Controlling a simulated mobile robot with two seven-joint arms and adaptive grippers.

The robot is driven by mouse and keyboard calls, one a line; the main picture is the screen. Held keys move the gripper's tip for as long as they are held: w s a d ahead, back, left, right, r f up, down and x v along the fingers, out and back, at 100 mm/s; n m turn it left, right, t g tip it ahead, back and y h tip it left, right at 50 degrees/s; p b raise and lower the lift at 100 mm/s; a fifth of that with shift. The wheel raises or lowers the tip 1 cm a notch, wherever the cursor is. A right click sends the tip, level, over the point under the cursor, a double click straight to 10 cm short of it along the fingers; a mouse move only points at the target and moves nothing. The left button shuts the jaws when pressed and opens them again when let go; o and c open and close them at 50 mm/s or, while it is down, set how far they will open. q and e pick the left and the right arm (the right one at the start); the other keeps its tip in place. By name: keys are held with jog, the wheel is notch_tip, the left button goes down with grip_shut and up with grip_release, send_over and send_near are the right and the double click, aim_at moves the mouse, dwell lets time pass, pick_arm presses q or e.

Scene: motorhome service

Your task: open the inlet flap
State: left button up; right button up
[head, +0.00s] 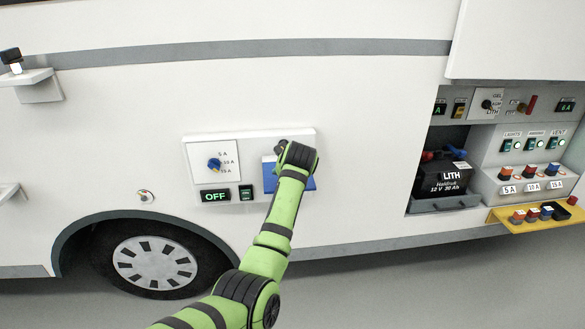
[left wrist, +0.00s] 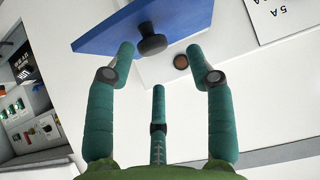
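The blue inlet flap (head: 268,180) is on the white panel on the motorhome's side, partly hidden by my left arm in the head view. In the left wrist view the flap (left wrist: 115,38) fills the top, with a black round knob (left wrist: 150,42) on it. My left gripper (left wrist: 163,60) is open, its fingers spread, with the knob just beyond and between the two front fingertips. I see no clear contact. In the head view my left gripper (head: 285,152) is in front of the flap, its fingers hidden. I cannot tell whether the flap is ajar. My right gripper is out of view.
A blue rotary knob (head: 214,164) and a display reading OFF (head: 215,196) sit left of the flap. A brown round part (left wrist: 181,62) is on the panel beside it. The wheel (head: 155,263) is lower left. An open battery bay (head: 445,170) and yellow tray (head: 530,214) are at right.

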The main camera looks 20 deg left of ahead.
pick_arm(q)
jog(key=v, duration=0.8)
jog(key=shift+s+d, duration=0.2)
jog(key=shift+d, duration=0.05)
jog(key=shift+r, duration=0.1)
